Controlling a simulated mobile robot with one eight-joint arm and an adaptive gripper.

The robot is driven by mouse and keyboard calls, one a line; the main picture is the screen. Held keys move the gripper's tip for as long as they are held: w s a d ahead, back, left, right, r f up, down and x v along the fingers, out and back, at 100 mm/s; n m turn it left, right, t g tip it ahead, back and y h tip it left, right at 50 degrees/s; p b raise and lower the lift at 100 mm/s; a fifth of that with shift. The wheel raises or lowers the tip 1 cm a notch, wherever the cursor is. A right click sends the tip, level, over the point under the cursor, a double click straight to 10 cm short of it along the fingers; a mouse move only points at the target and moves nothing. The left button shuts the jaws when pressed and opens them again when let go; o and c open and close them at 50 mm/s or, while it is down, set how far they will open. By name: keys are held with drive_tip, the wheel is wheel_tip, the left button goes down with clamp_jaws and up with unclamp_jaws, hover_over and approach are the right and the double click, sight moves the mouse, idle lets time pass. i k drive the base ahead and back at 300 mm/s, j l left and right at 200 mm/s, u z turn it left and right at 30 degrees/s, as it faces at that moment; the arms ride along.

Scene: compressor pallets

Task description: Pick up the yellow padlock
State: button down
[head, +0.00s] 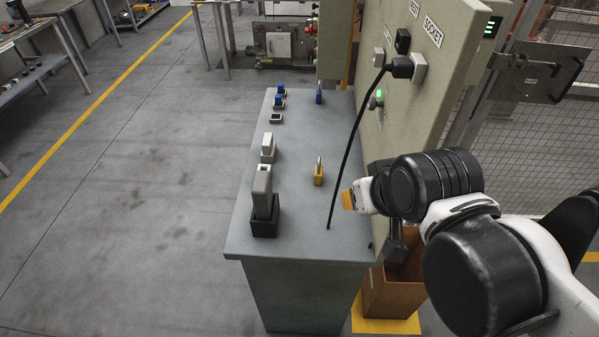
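The yellow padlock (318,176) stands on the grey bench top (290,215), right of its middle, with its shackle pointing up. My arm comes in from the right. My gripper (392,245) seems to be the dark part hanging below the wrist, beside the bench's right edge. It is to the right of and nearer than the padlock, apart from it. Its fingers are too dark and too hidden by the arm to tell whether they are open or shut.
A black cable (347,150) hangs from the socket panel (435,50) onto the bench, between padlock and arm. A blue padlock (318,95) stands farther back. A brown bin (392,290) is below the arm.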

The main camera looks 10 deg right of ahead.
sight(318, 175)
drive_tip(key=k+j+z, duration=0.15)
drive_tip(key=j+z, duration=0.25)
drive_tip(key=j, duration=0.2)
drive_tip(key=k+j+z, duration=0.25)
drive_tip(key=j+z, duration=0.15)
drive_tip(key=j, duration=0.15)
drive_tip(key=k+j+z, duration=0.3)
drive_tip(key=j+z, duration=0.15)
drive_tip(key=k+j+z, duration=0.4)
